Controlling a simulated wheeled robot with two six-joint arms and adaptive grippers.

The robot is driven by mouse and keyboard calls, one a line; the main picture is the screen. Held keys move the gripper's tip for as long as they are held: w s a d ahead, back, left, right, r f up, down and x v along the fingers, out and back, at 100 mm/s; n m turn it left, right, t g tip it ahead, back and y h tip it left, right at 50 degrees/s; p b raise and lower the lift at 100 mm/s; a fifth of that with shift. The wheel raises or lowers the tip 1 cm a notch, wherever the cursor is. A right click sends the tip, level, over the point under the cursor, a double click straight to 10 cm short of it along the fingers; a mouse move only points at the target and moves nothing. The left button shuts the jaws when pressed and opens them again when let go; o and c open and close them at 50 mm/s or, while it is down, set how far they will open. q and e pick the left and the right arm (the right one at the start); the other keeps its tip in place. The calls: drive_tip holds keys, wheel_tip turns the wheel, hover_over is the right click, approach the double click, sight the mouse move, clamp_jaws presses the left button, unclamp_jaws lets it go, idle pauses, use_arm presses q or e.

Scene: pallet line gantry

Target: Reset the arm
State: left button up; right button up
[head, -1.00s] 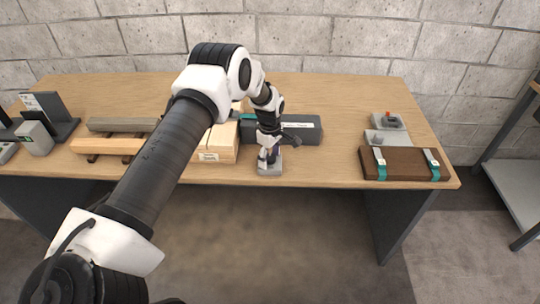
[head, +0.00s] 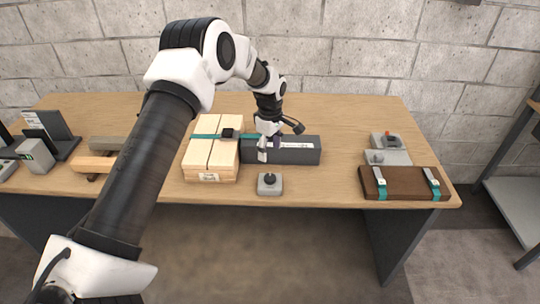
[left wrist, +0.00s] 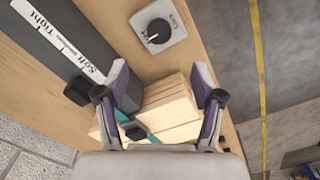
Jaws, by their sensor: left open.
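My left arm reaches in from the left over the table in the head view. My left gripper (head: 268,150) hangs above the table, in front of the dark box and to the right of the wood stack. In the left wrist view the left gripper (left wrist: 162,85) is open, with nothing between its fingers. The wood stack (left wrist: 172,105) shows beyond the fingers. My right gripper is not in view.
A grey knob box (head: 270,188) sits near the table's front edge. The strapped wood stack (head: 210,165) and dark labelled box (head: 305,153) are close to the gripper. A brown strapped board (head: 405,184) lies at right.

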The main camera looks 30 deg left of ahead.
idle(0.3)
use_arm(q)
drive_tip(key=s+d+f+m+g, duration=0.2)
drive_tip(key=s+d+f, duration=0.3)
drive_tip(key=s+f, duration=0.45)
drive_tip(key=s+d+f+m+g, duration=0.1)
drive_tip(key=s+d+f+g, duration=0.3)
drive_tip(key=s+f, duration=0.55)
drive_tip(key=s+d+m+t, duration=0.2)
drive_tip(key=s+m+t, duration=0.1)
drive_tip(key=s+m, duration=0.4)
drive_tip(key=s+d+m+t, duration=0.3)
drive_tip(key=s+m, duration=0.4)
drive_tip(key=s, duration=0.5)
drive_tip(key=shift+d+f, duration=0.15)
drive_tip(key=shift+d, duration=0.05)
